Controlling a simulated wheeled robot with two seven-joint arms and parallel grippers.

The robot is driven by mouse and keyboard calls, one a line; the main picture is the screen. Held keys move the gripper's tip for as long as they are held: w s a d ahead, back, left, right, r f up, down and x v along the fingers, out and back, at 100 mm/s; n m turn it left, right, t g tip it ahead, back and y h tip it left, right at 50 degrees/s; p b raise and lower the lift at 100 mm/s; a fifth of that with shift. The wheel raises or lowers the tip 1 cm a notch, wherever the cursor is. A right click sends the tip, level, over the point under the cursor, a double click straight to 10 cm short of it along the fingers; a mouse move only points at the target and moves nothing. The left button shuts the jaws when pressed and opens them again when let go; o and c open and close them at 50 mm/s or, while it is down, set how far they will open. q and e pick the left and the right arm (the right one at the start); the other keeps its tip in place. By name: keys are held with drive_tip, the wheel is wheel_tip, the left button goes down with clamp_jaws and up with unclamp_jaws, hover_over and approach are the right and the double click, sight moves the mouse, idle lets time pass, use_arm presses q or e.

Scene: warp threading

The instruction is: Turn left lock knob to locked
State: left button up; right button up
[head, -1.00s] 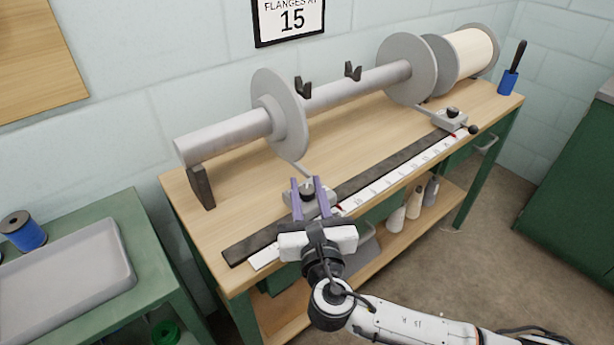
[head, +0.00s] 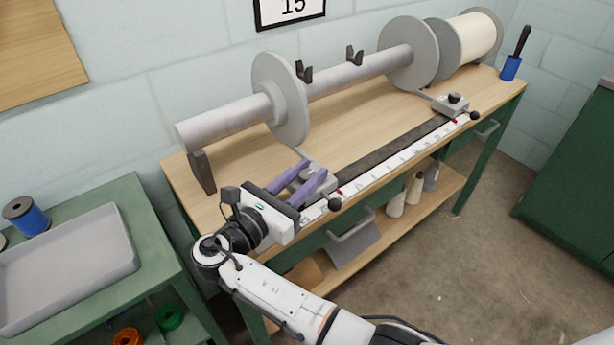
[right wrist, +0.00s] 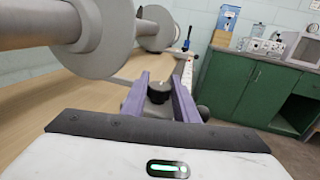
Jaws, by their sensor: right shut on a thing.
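The left lock knob (head: 306,173) is a small dark knob on a grey carriage (head: 328,185) at the left part of the ruler rail. My right gripper (head: 314,170) is shut on this knob, its purple fingers on either side. The right wrist view shows the dark knob (right wrist: 160,90) between the two fingers (right wrist: 161,82), with a small light mark on top. The fingers hide part of the knob and carriage in the head view. My left gripper is not in view.
A shaft (head: 225,128) with a grey left flange (head: 279,98) stands just behind the carriage. A second carriage (head: 451,106) with its own knob sits at the right end of the ruler (head: 390,165). A grey tray (head: 128,262) is on the green side table.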

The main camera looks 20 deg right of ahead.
sight(308, 174)
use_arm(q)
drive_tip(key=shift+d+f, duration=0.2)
use_arm(e)
drive_tip(key=shift+d+m+g+h, duration=0.1)
drive_tip(key=shift+m+g+h, duration=0.2)
drive_tip(key=shift+m+g, duration=0.15)
drive_tip(key=o, duration=1.1)
drive_tip(key=shift+c, duration=0.2)
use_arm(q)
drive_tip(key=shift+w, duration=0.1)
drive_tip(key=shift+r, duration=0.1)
use_arm(e)
drive_tip(key=shift+r, duration=0.2)
wheel_tip(308, 174, up, 10)
drive_tip(key=shift+f+p, duration=0.15)
drive_tip(key=shift+p, duration=0.75)
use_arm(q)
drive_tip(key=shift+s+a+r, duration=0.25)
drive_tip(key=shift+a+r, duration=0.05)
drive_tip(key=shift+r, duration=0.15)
